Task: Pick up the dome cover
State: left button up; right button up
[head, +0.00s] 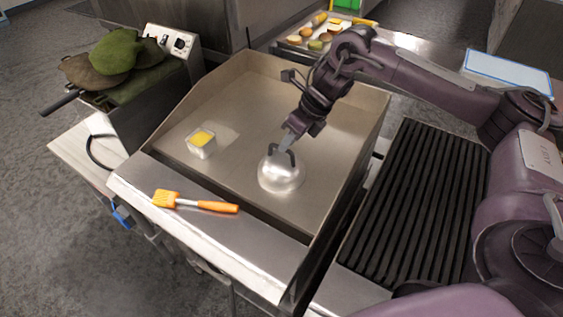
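The dome cover (281,177) is a shiny silver dome with a dark handle on top. It sits on the flat griddle, towards the front right. My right gripper (288,143) is directly at the handle, pointing down, with its fingertips overlapping the handle in the view. The view is too small to tell whether the fingers are closed on it. My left gripper is not in the head view.
An orange brush (195,202) lies on the griddle's front ledge. A small clear container with yellow contents (201,143) stands left of the dome. A ribbed grill (418,205) is at right. Raised walls edge the griddle. A press with green cloths (122,62) stands at left.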

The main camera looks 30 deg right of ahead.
aim_at(281, 161)
jog(key=p+x, duration=0.1)
jog(key=x, duration=0.3)
jog(key=shift+w+d+f, duration=0.1)
jog(key=shift+w+f, duration=0.05)
grip_shut()
